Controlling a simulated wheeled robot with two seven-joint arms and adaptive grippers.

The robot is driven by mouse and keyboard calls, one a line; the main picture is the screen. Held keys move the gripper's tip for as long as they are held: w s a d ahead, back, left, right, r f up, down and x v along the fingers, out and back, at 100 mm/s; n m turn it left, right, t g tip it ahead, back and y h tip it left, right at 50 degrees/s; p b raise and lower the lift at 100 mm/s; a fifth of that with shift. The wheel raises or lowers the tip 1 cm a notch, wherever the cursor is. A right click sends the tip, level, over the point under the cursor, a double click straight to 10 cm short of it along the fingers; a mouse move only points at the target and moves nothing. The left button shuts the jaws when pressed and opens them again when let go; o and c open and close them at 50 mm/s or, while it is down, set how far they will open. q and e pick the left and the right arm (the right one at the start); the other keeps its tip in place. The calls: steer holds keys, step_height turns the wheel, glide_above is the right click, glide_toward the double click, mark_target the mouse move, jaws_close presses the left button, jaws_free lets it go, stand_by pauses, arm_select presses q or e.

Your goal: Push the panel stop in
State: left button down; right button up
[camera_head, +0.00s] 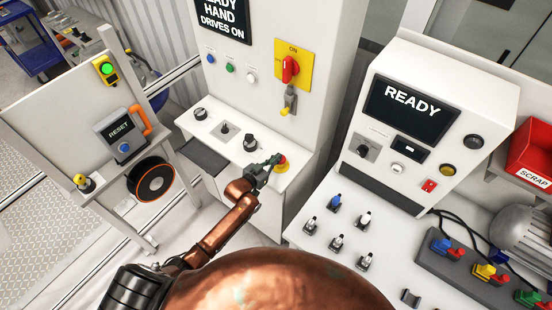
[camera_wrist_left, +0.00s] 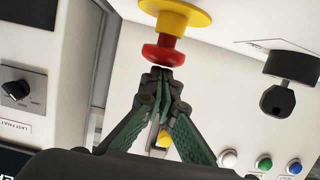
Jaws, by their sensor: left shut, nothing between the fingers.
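The panel stop (camera_head: 282,161) is a red mushroom button on a round yellow base, on the right end of the sloped console of the white cabinet. In the left wrist view the red button (camera_wrist_left: 163,54) shows at the top, standing out from its yellow base (camera_wrist_left: 180,14). My left gripper (camera_head: 274,161) is shut and empty, with its tips right at the button's face. In the left wrist view the tips (camera_wrist_left: 160,76) overlap the button's lower edge, and I cannot tell whether they touch it. My right gripper is not in view.
The console has a black knob (camera_head: 250,143) close to my left gripper. A red switch on a yellow plate (camera_head: 293,66) is above. A white bench with a READY display (camera_head: 411,106) stands to the right, and a RESET panel (camera_head: 122,135) to the left.

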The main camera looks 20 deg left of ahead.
arm_select(q)
steer(key=shift+f, duration=0.1)
step_height(320, 180, down, 3)
steer(key=shift+s+r+b, duration=0.1)
steer(key=shift+r+b, duration=0.1)
steer(key=shift+b, duration=0.7)
steer(key=shift+s+f, duration=0.1)
steer(key=shift+s, duration=0.05)
steer(key=shift+f, duration=0.15)
steer(key=r+p, duration=0.4)
steer(key=r, duration=0.1)
steer(key=shift+w, duration=0.2)
steer(key=b+v, duration=0.1)
steer(key=v, duration=0.9)
steer(key=shift+r+b, duration=0.25)
steer(key=shift+b, duration=0.15)
